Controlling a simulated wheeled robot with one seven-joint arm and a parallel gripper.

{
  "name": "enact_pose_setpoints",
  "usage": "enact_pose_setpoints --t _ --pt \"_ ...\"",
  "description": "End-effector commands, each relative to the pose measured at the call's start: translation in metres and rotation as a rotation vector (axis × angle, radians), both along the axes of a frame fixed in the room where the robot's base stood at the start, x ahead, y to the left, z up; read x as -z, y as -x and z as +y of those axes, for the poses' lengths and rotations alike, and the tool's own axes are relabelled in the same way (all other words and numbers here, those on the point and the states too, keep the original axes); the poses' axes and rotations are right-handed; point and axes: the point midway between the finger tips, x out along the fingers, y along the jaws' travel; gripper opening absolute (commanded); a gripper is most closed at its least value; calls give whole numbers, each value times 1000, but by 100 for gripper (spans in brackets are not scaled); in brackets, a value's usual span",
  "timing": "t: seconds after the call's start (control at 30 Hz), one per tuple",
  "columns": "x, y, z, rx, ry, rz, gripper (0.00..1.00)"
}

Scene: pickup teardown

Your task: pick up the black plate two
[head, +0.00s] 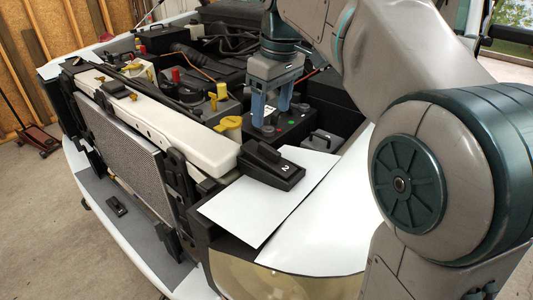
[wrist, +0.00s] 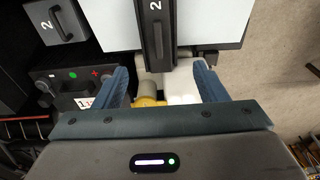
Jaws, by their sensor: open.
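A black plate marked 2 (head: 270,166) lies at the inner end of the cream front beam, partly over a white sheet. In the wrist view the plate (wrist: 155,30) runs down from the top edge, its near end in line with the gap between my fingers. My gripper (head: 271,115) points down, open and empty, behind the plate and above the battery area in the head view. Its two blue fingers also show in the wrist view (wrist: 161,75). A second black piece marked 2, with a handle (wrist: 60,22), sits at the wrist view's upper left.
The black battery (wrist: 75,85) with red and green marks is close to my fingers. A yellow cap (head: 229,124) stands beside the beam (head: 160,110). White sheets (head: 270,200) lie on the fender. Engine parts crowd the bay behind.

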Motion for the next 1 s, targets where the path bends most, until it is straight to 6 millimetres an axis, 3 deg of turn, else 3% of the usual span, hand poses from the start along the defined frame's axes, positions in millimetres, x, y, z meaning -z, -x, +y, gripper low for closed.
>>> enact_pose_setpoints --t 0.1,0.3,0.53,0.8,1.0 --pt "26 -1 1 2 1 4 65" --pt "56 -4 5 1 0 1 65" --pt "70 -5 6 0 1 2 65" --pt "107 -7 7 1 1 4 65" --pt "116 -8 8 0 0 0 65"
